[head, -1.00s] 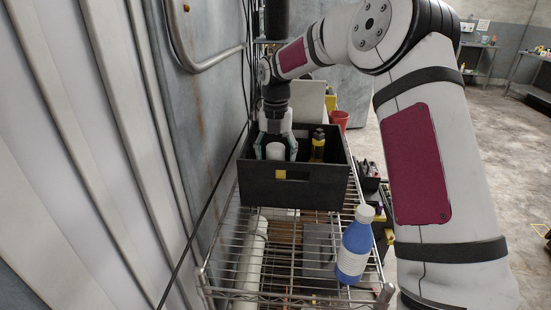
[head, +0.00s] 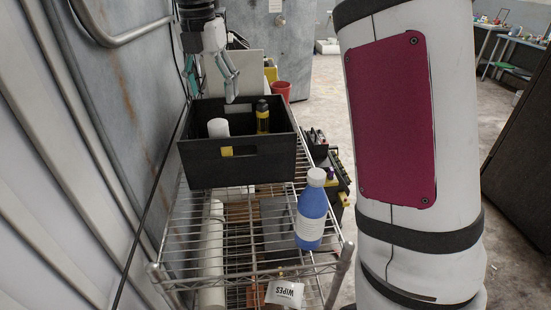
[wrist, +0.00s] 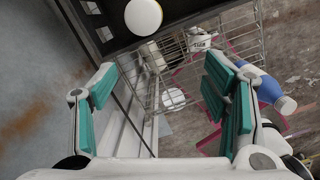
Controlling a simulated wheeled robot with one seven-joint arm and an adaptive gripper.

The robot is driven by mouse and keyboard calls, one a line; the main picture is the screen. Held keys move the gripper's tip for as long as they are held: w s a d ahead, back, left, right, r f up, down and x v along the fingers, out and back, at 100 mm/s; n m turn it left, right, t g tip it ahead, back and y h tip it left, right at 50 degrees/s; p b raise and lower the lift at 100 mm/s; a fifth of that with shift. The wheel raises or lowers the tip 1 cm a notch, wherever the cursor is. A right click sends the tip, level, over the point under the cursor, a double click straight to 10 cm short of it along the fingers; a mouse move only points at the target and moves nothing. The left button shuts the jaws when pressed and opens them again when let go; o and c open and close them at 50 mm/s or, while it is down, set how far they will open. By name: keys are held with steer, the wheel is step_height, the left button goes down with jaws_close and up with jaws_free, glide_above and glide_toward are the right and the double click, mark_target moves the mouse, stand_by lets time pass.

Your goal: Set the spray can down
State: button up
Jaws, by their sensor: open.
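A black crate (head: 240,168) with a yellow label stands on the wire shelf. Inside it, at the left, stands a white cylinder (head: 218,128), which looks like the spray can; its lower part is hidden by the crate wall. Its round white top shows at the top of the wrist view (wrist: 143,16). My gripper (head: 211,94) is open and empty, above the crate's back left part and apart from the white cylinder. Its teal-padded fingers are spread wide in the wrist view (wrist: 160,85).
A black and yellow can (head: 262,118) stands in the crate to the right. A blue bottle (head: 311,212) with a white cap stands on the wire rack (head: 180,240) in front. A red cup (head: 281,90) is behind the crate. A grey wall is close on the left.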

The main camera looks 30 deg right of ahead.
steer(key=s+r+m+t, duration=0.2)
steer(key=s+r+m, duration=0.1)
steer(key=s+m, duration=1.15)
steer(key=s+f+m+t, duration=0.1)
steer(key=s+f+m, duration=0.2)
steer(key=s+m, duration=0.3)
steer(key=s+f+m+t, duration=0.1)
steer(key=s+f+m, duration=0.2)
steer(key=s+m, duration=0.3)
steer(key=s, duration=0.4)
steer(key=shift+s+d+y, duration=0.35)
steer(key=shift+d+y, duration=0.05)
